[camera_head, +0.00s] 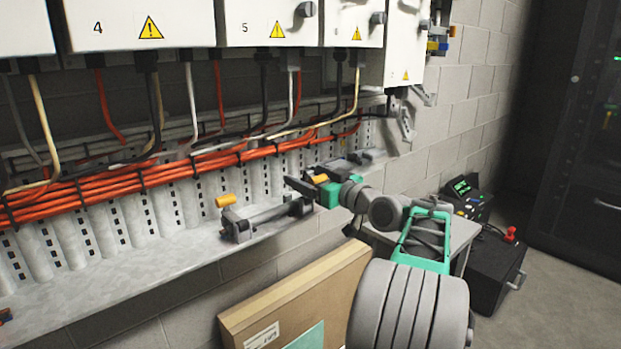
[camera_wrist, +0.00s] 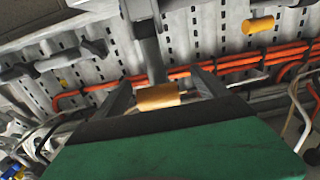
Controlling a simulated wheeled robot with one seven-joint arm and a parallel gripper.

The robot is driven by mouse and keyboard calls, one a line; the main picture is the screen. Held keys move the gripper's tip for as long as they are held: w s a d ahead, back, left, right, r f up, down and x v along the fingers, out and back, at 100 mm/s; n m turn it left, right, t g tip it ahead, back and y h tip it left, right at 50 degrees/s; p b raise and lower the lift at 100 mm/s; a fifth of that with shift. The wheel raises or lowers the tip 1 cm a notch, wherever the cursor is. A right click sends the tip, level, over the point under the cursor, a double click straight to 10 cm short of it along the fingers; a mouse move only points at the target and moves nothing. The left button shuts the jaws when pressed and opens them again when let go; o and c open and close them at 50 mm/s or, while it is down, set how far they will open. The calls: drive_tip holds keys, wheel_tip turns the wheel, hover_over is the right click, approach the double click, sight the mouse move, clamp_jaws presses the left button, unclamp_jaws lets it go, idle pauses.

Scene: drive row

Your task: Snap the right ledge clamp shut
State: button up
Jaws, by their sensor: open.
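The right ledge clamp (camera_head: 350,163) is a grey toggle clamp on the ledge, partly hidden behind my gripper in the head view. Its orange handle end (camera_head: 320,178) shows just past my gripper (camera_head: 302,188). In the wrist view the grey lever (camera_wrist: 150,45) runs down to the orange handle (camera_wrist: 158,96), which appears between the two dark fingers of my gripper (camera_wrist: 162,88). The fingers are apart, one on each side of the handle. I cannot tell whether they touch it. The clamp's closing end is not clear.
The left clamp (camera_head: 265,215), with its own orange handle (camera_head: 226,201), lies on the ledge (camera_head: 150,255). Orange cables (camera_head: 150,172) run behind, under white electrical boxes (camera_head: 140,25). A cardboard panel (camera_head: 300,295) leans below. A black case (camera_head: 490,265) stands at the right.

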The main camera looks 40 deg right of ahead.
drive_tip(key=shift+w, duration=0.1)
clamp_jaws()
drive_tip(key=shift+d, duration=0.2)
drive_tip(key=shift+a, duration=0.15)
idle(0.7)
